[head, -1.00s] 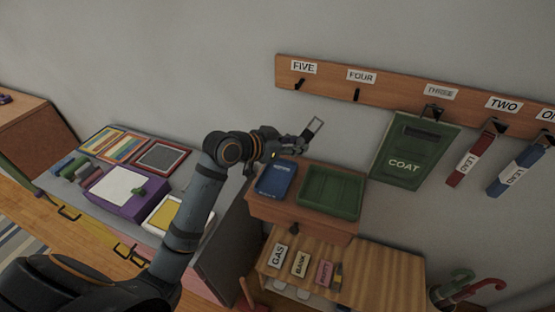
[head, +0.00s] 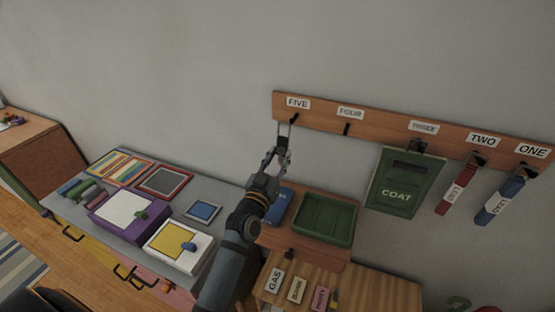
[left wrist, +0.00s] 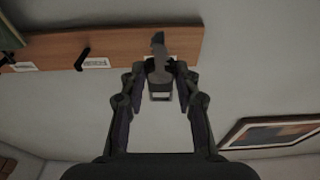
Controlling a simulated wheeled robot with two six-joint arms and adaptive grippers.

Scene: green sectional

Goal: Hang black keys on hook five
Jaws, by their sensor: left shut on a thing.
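My left gripper (head: 279,152) is just below hook five (head: 294,120) in the head view. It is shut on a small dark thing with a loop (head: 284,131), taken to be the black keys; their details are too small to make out. The loop reaches up to hook five, and I cannot tell whether it is around the hook or only in front of it. In the left wrist view the keys (left wrist: 160,76) are between the fingertips, close to the rack (left wrist: 125,46). The FIVE label (head: 298,103) is above the hook. My right gripper is not in view.
Hook four (head: 346,129) is empty. A green COAT pouch (head: 397,190), a red lead (head: 455,190) and a blue lead (head: 499,203) hang farther right. Below are a green tray (head: 325,220) and a blue item (head: 279,207) on a wooden shelf.

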